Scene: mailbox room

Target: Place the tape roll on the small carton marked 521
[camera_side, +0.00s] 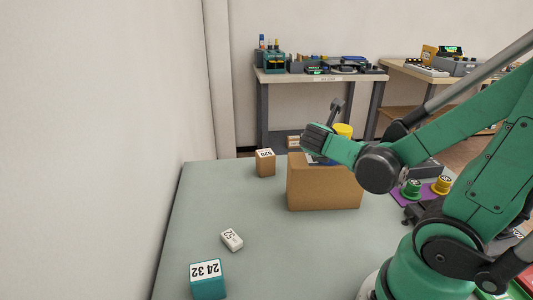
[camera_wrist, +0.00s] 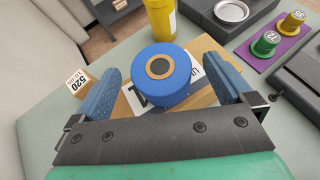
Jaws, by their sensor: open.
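The blue tape roll (camera_wrist: 161,76), with a tan ring and dark centre, sits on top of the large brown carton (camera_side: 324,188). My gripper (camera_wrist: 166,71) is open, one blue finger on each side of the roll with visible gaps. In the side view my gripper (camera_side: 318,140) is over the large carton and hides the roll. A small brown carton (camera_side: 265,164) stands on the table left of and behind the large one. It also shows at left in the wrist view (camera_wrist: 77,88); its label appears to read 520, and I see no 521.
A yellow cylinder (camera_wrist: 160,20) stands close behind the roll. Green and yellow pieces stand on a purple mat (camera_side: 403,195) at right. The table's left middle is clear.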

